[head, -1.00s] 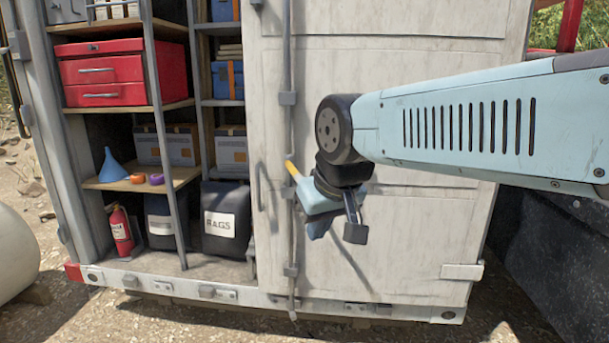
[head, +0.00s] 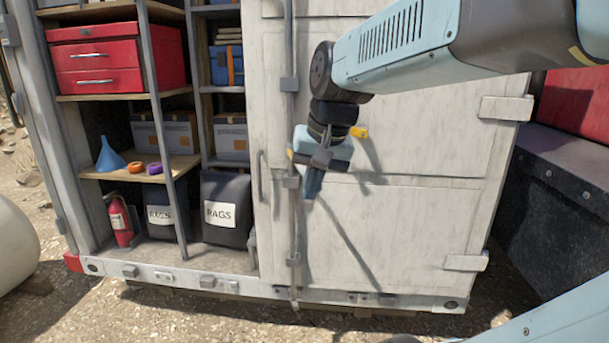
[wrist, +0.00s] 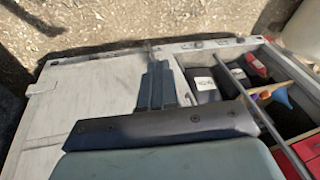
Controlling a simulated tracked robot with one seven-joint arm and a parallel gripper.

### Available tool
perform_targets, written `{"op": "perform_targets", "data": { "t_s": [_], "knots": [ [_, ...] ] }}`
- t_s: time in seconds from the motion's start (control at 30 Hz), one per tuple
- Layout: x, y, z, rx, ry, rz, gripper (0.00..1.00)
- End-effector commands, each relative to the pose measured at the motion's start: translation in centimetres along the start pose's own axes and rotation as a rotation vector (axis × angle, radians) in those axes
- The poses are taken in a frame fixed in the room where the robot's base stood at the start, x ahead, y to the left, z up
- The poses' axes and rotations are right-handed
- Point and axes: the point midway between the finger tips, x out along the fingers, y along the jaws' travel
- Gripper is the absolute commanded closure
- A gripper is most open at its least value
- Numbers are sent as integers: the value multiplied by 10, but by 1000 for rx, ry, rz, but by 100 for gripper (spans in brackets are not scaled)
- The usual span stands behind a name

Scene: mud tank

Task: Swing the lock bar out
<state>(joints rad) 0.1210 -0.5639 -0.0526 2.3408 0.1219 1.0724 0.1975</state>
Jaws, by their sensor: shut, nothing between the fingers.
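The container's closed pale door (head: 410,240) carries a vertical lock rod (head: 295,225) along its left edge, held by brackets. A yellow handle end (head: 358,131) sticks out to the right of my gripper. A small yellow bit also shows at the gripper's left, by the rod; the stretch between is hidden. My gripper (head: 312,188) is shut and empty, fingers pointing down, in front of the door just right of the rod. The wrist view shows the closed fingers (wrist: 155,92) over the door (wrist: 85,95). Whether the gripper touches the handle I cannot tell.
The open left half holds shelves with a red toolbox (head: 115,65), a blue funnel (head: 109,155), a fire extinguisher (head: 119,222) and a rags bin (head: 225,205). A dark trough (head: 560,195) stands at right. A white tank (head: 15,245) stands at left.

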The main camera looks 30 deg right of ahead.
Motion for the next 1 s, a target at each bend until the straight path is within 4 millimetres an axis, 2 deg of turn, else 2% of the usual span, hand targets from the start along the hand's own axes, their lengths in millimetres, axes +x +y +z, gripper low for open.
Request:
{"op": "perform_targets", "data": {
  "t_s": [0.03, 0.37, 0.6, 0.8, 1.0],
  "knots": [
    [-1, 5, -15, 91, -39, -5, 100],
    [-12, 47, -98, 676, -287, -53, 100],
    [-16, 97, -157, 1068, -455, -83, 100],
    [-17, 137, -190, 1301, -565, -101, 100],
    [-17, 156, -204, 1401, -615, -109, 100]
  ]
}}
